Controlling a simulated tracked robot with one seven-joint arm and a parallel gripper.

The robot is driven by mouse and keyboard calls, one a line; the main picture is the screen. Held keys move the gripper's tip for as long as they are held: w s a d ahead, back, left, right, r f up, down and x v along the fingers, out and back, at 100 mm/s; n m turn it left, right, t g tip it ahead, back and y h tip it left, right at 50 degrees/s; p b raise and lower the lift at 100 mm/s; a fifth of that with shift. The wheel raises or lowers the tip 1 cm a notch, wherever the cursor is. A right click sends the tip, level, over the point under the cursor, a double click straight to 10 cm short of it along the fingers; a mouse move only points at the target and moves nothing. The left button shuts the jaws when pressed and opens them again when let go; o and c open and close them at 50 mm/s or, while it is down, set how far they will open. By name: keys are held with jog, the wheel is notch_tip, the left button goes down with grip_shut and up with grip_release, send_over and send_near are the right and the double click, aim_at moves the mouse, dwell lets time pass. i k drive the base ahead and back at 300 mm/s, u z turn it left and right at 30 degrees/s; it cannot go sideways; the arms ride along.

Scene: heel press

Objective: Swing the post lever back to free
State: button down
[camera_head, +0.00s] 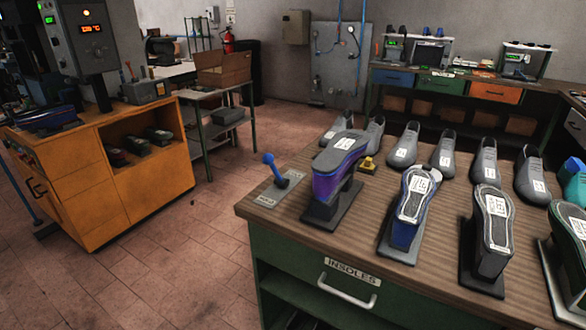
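A small lever with a blue knob (268,159) stands on a grey base plate (263,201) at the left end of the wooden bench top (357,246). The lever leans toward the left and back of the picture. A white label is on the plate, too small to read surely. Right beside it, a purple and blue shoe form with a grey sole (338,150) sits sole up on a dark post stand (331,213). A white label lies on its sole. My gripper is not in view.
More sole-up shoe forms on stands (409,210) fill the bench to the right, with grey shoes (404,146) behind. A small yellow block (367,165) sits behind the purple form. An orange cabinet (75,193) stands left. Tiled floor (190,245) between is clear.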

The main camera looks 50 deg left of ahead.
aim_at(269, 159)
jog(key=z, duration=1.1)
jog(key=i, duration=0.1)
jog(key=u, duration=3.05)
jog(key=k, duration=0.7)
jog(key=u, duration=0.25)
jog(key=i, duration=0.7)
jog(key=z, duration=0.05)
